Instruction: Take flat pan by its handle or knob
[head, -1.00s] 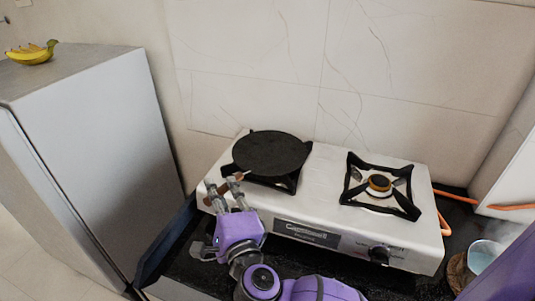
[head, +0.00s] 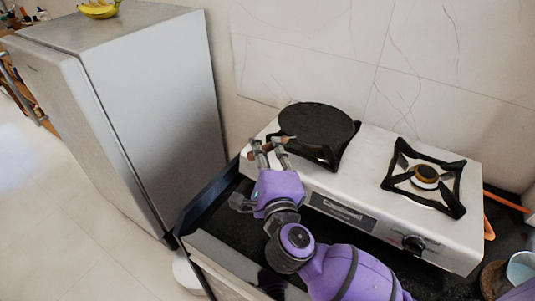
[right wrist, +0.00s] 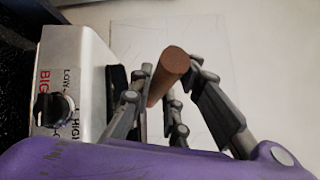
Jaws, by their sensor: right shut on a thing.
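The flat pan (head: 318,122) is a round black disc over the left burner of the stove, and it looks level. I cannot tell whether it rests on its black stand or sits slightly above it. Its brown handle points left toward the fridge side. My right gripper (head: 268,147) is shut on this handle, left of the disc. In the right wrist view the brown handle (right wrist: 172,70) shows end-on between the grey fingers; the pan's disc is mostly hidden there. My left gripper is not in view.
The white two-burner stove (head: 378,152) stands against a tiled wall. Its right burner (head: 425,177) is bare. A grey fridge (head: 150,100) with bananas (head: 99,9) on top is at left. A pale cup (head: 522,268) stands at the lower right.

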